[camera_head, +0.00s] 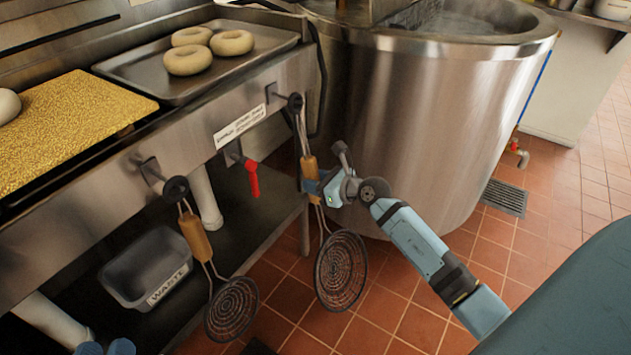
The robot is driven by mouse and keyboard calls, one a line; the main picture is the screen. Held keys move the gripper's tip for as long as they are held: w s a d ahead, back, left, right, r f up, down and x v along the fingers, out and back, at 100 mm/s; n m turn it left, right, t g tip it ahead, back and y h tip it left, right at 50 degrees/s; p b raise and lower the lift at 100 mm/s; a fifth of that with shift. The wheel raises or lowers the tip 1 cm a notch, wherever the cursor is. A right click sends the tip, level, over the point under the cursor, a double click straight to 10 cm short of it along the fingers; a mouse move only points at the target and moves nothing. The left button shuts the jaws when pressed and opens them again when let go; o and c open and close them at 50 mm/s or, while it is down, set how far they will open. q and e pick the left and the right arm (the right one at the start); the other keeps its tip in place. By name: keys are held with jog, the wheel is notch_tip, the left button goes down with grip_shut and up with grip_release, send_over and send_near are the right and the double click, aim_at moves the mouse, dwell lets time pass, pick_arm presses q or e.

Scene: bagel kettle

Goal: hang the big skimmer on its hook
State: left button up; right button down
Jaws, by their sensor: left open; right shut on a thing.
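The big skimmer has a wooden handle and a round spiral wire head (340,271). My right gripper (322,187) is shut on its handle, with the head hanging below. A second skimmer (195,236) hangs at another hook (174,188) to the left.
A large steel kettle (440,110) stands right of the hooks. A red-handled valve (250,178) sticks out between the two hooks. A waste bin (145,267) sits on the lower shelf. Bagels (188,60) lie on a tray above. Tiled floor is free at right.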

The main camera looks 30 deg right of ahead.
pick_arm(q)
jog(key=shift+f, duration=0.15)
pick_arm(e)
jog(key=shift+r, duration=0.1)
jog(key=c, duration=0.7)
grip_release()
jog(key=shift+c, duration=0.2)
pick_arm(q)
jog(key=shift+s+f, duration=0.1)
jog(key=r+p, duration=0.1)
jog(key=r+t+p, duration=0.1)
jog(key=r, duration=0.1)
jog(key=r+t+p, duration=0.1)
jog(key=r, duration=0.1)
jog(key=shift+a+r+p, duration=0.25)
jog(key=shift+p, duration=0.05)
pick_arm(e)
jog(key=v, duration=1.3)
jog(key=shift+s, duration=0.35)
jog(key=shift+d+r, duration=0.15)
